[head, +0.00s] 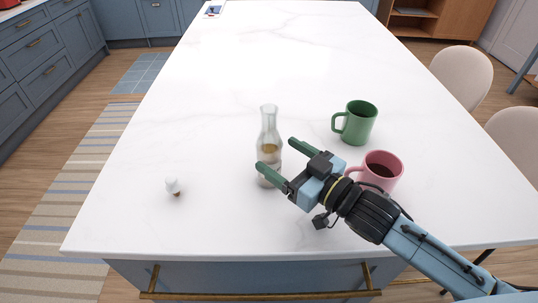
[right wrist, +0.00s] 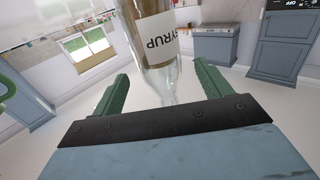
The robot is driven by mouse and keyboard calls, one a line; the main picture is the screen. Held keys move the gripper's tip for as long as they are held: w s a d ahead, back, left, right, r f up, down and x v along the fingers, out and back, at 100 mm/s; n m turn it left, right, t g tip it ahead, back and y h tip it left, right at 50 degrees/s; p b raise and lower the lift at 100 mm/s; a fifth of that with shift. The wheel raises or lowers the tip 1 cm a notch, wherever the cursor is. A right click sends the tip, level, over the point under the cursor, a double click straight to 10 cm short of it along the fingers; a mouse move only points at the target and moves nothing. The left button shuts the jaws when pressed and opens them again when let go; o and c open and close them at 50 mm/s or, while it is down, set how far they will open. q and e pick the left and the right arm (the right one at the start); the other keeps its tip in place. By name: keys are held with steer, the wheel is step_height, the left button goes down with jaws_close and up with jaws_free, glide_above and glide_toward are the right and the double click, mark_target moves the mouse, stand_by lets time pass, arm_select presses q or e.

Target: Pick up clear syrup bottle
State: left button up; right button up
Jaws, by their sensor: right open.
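The clear syrup bottle (head: 269,130) stands upright on the white island top, with a narrow neck and brownish contents. In the right wrist view the bottle (right wrist: 155,45) shows a white label reading "SYRUP" and lies beyond and between the fingers. My right gripper (head: 274,159) is open, its two green fingers pointing at the bottle's lower half. One finger hides part of the bottle in the head view. In the right wrist view the gripper (right wrist: 160,90) has nothing clamped in it; I cannot tell whether a finger touches the glass. My left gripper is not in view.
A pink mug (head: 382,168) with dark contents stands close beside my right gripper. A green mug (head: 358,122) stands behind it. A small white-topped item (head: 173,186) is at the left. The island top (head: 240,55) is clear toward the back.

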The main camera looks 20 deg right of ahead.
mark_target(263, 143)
steer(key=shift+x, duration=3.1)
steer(key=c, duration=1.4)
